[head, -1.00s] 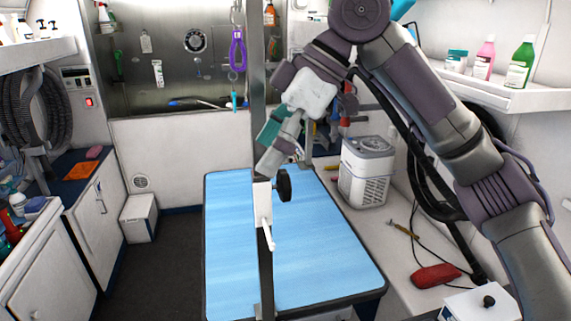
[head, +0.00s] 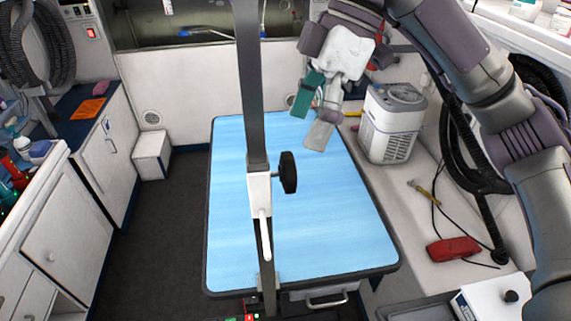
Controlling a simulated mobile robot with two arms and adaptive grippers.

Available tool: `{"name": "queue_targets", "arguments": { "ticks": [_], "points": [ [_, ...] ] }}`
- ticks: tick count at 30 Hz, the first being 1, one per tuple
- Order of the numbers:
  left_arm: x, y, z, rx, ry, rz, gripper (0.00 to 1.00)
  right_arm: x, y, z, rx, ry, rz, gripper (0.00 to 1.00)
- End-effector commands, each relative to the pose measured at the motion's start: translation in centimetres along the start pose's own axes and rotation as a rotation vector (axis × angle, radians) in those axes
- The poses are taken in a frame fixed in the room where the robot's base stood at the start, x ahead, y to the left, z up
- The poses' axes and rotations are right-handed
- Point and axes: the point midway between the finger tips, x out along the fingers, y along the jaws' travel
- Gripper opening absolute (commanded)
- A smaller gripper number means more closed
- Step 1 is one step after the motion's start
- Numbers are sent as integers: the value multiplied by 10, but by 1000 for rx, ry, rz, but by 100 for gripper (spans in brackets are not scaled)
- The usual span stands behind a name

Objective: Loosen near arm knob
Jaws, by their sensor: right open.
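A black round knob (head: 288,172) sticks out to the right from a white clamp bracket (head: 259,192) on the upright grey metal post (head: 250,90). The post stands at the near edge of the blue grooming table (head: 330,225). A white lever-like piece hangs below the bracket. My right gripper (head: 313,118) is open and empty, above and to the right of the knob in the picture and apart from it. One finger pad is teal and the other finger is grey. My left gripper is not in view.
A white appliance (head: 391,123) stands on the right counter, with a red clipper-like object (head: 453,249) and cords nearer. White cabinets (head: 75,210) line the left. The tabletop is bare, and the dark floor (head: 165,235) left of it is clear.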

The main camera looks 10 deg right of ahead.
Motion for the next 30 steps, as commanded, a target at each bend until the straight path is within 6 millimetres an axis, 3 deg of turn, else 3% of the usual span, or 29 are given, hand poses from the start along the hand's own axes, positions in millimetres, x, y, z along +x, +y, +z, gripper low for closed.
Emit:
{"name": "queue_targets", "arguments": {
  "ticks": [2,5,12,14,25,26,30],
  "points": [
    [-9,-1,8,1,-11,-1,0,16,0,0,3,-3,-4,91],
    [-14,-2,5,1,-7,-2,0,37,-1,0,3,-2,-4,91],
    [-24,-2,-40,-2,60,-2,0,74,0,0,3,0,-2,91],
    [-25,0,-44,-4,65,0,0,80,0,0,3,0,-1,91],
    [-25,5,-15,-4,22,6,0,87,0,0,2,1,1,91],
    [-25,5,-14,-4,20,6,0,87,0,0,2,1,1,90],
    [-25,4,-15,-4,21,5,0,87,0,0,3,1,1,66]
  ]
}}
